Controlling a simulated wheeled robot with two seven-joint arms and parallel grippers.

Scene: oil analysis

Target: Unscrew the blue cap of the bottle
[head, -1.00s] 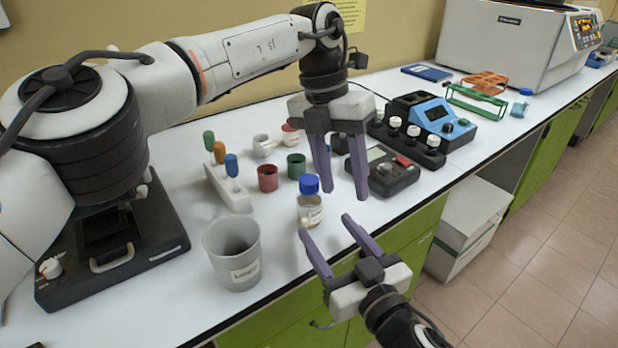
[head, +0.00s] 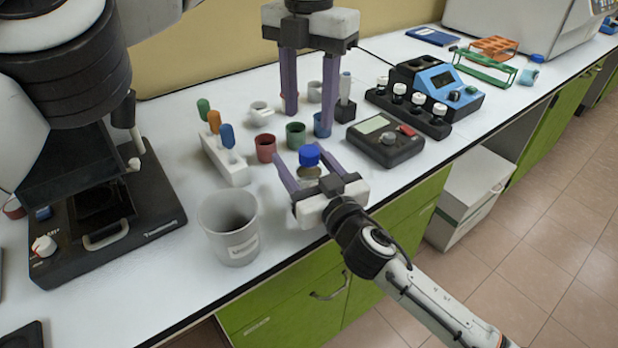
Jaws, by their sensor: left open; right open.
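The small bottle (head: 309,171) with the blue cap (head: 309,155) stands near the front edge of the bench. My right gripper (head: 300,163) is open, low at the front, with its fingers on either side of the bottle. Its palm hides the lower part of the bottle, and I cannot tell whether the fingers touch it. My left gripper (head: 309,125) is open and points down, higher up and behind the bottle in the picture. Nothing is between its fingers that it holds.
A grey labelled beaker (head: 229,228) stands left of the bottle, with a white rack of coloured-handled tools (head: 228,165) behind it. Red (head: 265,147) and green (head: 295,134) cups stand close behind. A black scale (head: 385,140) is at the right.

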